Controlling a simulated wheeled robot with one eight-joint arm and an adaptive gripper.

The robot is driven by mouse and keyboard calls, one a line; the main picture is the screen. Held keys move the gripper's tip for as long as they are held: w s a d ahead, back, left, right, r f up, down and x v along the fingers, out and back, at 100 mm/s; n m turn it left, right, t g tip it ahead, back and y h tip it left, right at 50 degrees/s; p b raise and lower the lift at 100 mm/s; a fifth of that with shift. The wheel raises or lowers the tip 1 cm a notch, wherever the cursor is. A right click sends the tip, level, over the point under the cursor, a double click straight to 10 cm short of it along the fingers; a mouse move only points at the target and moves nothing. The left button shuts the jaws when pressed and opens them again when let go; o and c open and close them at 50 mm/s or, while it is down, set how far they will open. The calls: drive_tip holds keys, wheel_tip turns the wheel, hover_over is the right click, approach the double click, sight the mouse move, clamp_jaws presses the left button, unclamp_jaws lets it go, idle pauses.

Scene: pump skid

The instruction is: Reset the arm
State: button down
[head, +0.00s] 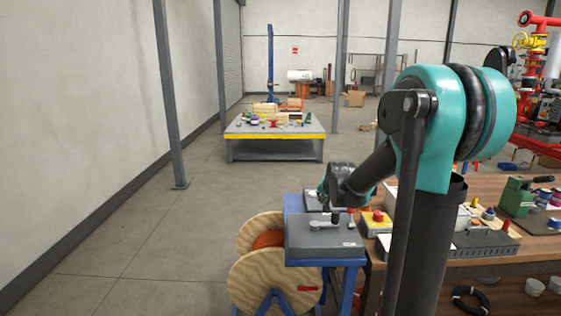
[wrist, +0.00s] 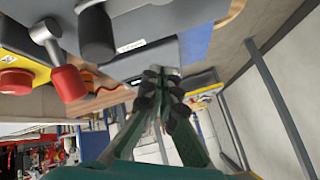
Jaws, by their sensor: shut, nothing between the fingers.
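My arm is the task's only object. It rises teal and black at the right of the head view and bends down and left towards a blue stand. My gripper (wrist: 162,76) shows in the wrist view with its dark green fingers together and nothing between them. In the head view my gripper is mostly hidden behind my own dark wrist link, above the grey box on the stand. I cannot tell the gap between gripper and box.
The grey box (head: 325,240) with a lever sits on the blue stand (head: 356,280). A wooden cable reel (head: 262,279) stands left of it. A red button on a yellow box (head: 377,222) and a crowded wooden bench are at right. The floor at left is clear.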

drive_tip(key=s+d+f+n+g, duration=0.1)
drive_tip(key=s+f, duration=0.3)
drive_tip(key=s, duration=0.7)
drive_tip(key=s+f+n+g, duration=0.2)
drive_tip(key=s+f+n, duration=0.1)
drive_tip(key=s, duration=0.8)
drive_tip(key=s+d+f+n+g, duration=0.1)
drive_tip(key=s+f, duration=0.4)
drive_tip(key=s, duration=0.7)
drive_tip(key=shift+d+f+n+h, duration=0.25)
drive_tip(key=shift+d+n+h, duration=0.1)
drive_tip(key=shift+n, duration=0.15)
